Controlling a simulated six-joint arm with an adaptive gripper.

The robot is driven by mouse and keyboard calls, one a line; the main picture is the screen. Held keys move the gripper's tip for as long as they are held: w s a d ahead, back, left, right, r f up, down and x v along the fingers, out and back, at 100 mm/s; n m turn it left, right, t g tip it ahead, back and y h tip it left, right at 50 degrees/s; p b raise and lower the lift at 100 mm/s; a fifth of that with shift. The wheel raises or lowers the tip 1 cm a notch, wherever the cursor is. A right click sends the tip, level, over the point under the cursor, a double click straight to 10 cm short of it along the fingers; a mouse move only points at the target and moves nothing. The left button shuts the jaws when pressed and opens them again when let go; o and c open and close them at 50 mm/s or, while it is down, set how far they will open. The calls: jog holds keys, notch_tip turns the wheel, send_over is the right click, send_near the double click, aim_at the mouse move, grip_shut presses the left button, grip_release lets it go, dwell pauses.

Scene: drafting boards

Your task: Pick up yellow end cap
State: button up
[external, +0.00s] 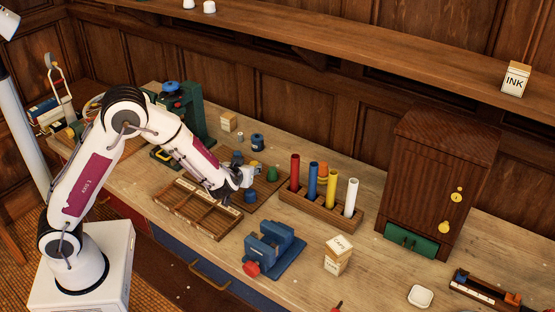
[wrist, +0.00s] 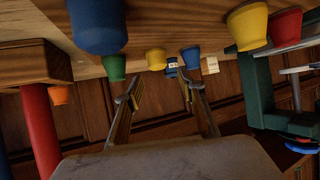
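Several end caps stand on the bench near my gripper. In the wrist view, which looks upside down, a small yellow end cap (wrist: 156,59) lies beyond and roughly between my fingertips, apart from them. A larger yellow end cap (wrist: 247,25) is at upper right. A green cap (wrist: 113,67) and a big blue one (wrist: 97,24) are at left, and a red one (wrist: 286,26) at far right. My gripper (wrist: 158,92) is open and empty. In the external view my gripper (external: 248,178) hovers low over the caps, beside a green cap (external: 271,173) and above a blue cap (external: 250,196).
A wooden rack (external: 320,211) with red, blue, yellow and white tubes stands right of my gripper. A divided wooden tray (external: 197,209) is in front. A blue vise-like device (external: 273,250), a green machine (external: 190,112) and a wooden cabinet (external: 437,185) stand around.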

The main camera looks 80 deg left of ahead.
aim_at(254, 163)
jog(key=shift+x, duration=1.25)
jog(key=shift+d+f+x, duration=0.1)
jog(key=shift+x, duration=1.2)
jog(key=shift+d+f+x, duration=0.1)
jog(key=shift+f+x, duration=0.05)
jog(key=shift+x, duration=1.2)
jog(key=shift+w, duration=0.15)
jog(key=shift+d, duration=0.1)
jog(key=c, duration=0.9)
